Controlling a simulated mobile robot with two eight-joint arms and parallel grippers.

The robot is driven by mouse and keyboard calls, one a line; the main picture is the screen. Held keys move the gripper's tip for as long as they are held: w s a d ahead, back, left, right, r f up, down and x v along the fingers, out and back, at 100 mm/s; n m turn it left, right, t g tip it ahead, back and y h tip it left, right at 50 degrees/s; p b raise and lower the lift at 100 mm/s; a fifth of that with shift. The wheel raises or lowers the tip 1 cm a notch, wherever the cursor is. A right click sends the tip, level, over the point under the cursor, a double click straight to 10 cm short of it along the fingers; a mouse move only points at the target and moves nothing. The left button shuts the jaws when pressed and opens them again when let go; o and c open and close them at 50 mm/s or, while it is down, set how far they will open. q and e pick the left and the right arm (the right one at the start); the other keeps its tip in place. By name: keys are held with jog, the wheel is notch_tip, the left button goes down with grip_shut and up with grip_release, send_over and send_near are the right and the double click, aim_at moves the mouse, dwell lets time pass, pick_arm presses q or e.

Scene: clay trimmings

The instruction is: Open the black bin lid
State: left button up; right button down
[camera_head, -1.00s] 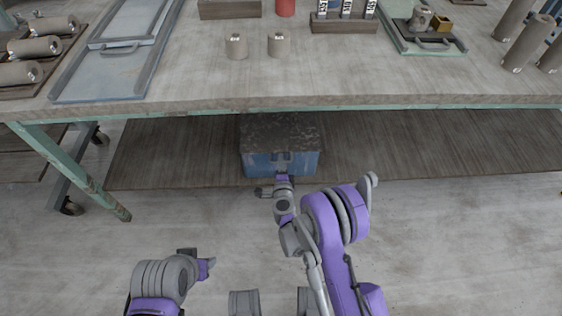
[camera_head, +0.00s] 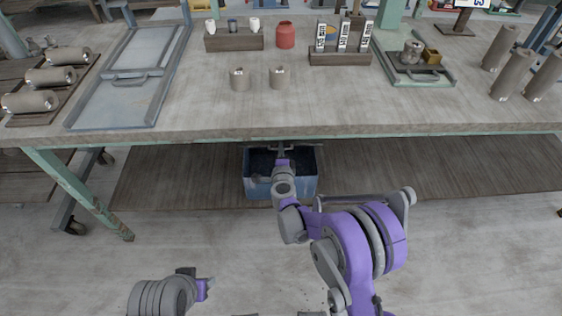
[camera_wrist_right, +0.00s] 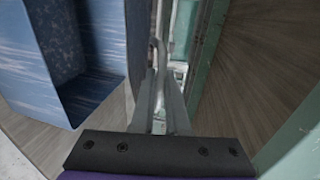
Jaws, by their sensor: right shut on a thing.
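The blue bin (camera_head: 258,187) stands on the low shelf under the table. Its top is open and I see into its dark interior (camera_head: 262,163). In the right wrist view its blue wall (camera_wrist_right: 33,65) and speckled inside show at the left. The dark lid (camera_head: 310,145) seems tipped up at the back of the bin, seen nearly edge-on under the table edge. My right gripper (camera_head: 282,153) reaches over the bin. In the wrist view its fingers (camera_wrist_right: 160,103) are shut on a thin grey part, apparently the lid's handle. My left gripper (camera_head: 205,285) is low at the left, away from the bin; its jaws are unclear.
The table's front edge (camera_head: 400,129) hangs close above the raised lid and my right gripper. The wooden shelf (camera_head: 420,165) is clear to both sides of the bin. A green table leg (camera_head: 80,195) stands at the left. Trays, cups and rolls are on the tabletop.

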jog(key=shift+w+r, duration=0.7)
jog(key=shift+r, duration=0.35)
jog(key=c, duration=0.9)
grip_release()
jog(key=p+v, duration=0.1)
jog(key=v, duration=0.9)
jog(key=shift+s+r, duration=0.1)
jog(key=shift+s, duration=0.3)
